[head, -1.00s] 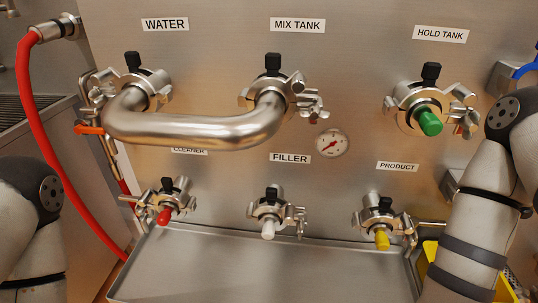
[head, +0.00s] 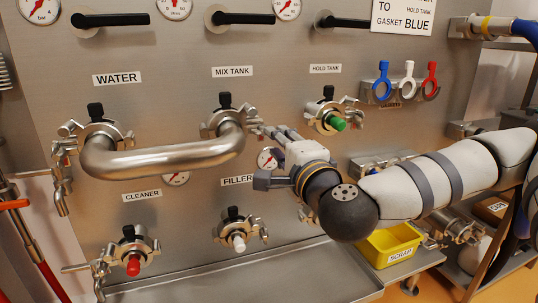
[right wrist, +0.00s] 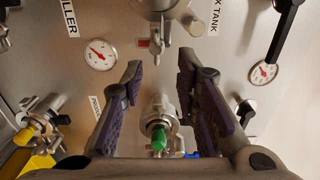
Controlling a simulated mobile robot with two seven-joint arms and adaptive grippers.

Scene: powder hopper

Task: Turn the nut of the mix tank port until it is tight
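The mix tank port (head: 223,118) is on the steel panel under its label, with a bent steel pipe (head: 165,160) joining it to the water port. Its clamp nut (right wrist: 165,40) shows at the top of the right wrist view, on the side toward the hold tank. My right gripper (right wrist: 160,62) is open, its dark finger pads apart on either side of the line to the nut. Nothing is between the pads. In the head view my right gripper (head: 268,134) is just right of the mix tank port, and it partly hides the nut there. My left gripper is out of view.
The hold tank port (head: 327,117) with a green plug is close to the right gripper. A gauge (head: 267,159) sits beside my right gripper. The cleaner port (head: 130,255) and filler port (head: 237,235) are below. A yellow scrap bin (head: 388,245) stands at lower right.

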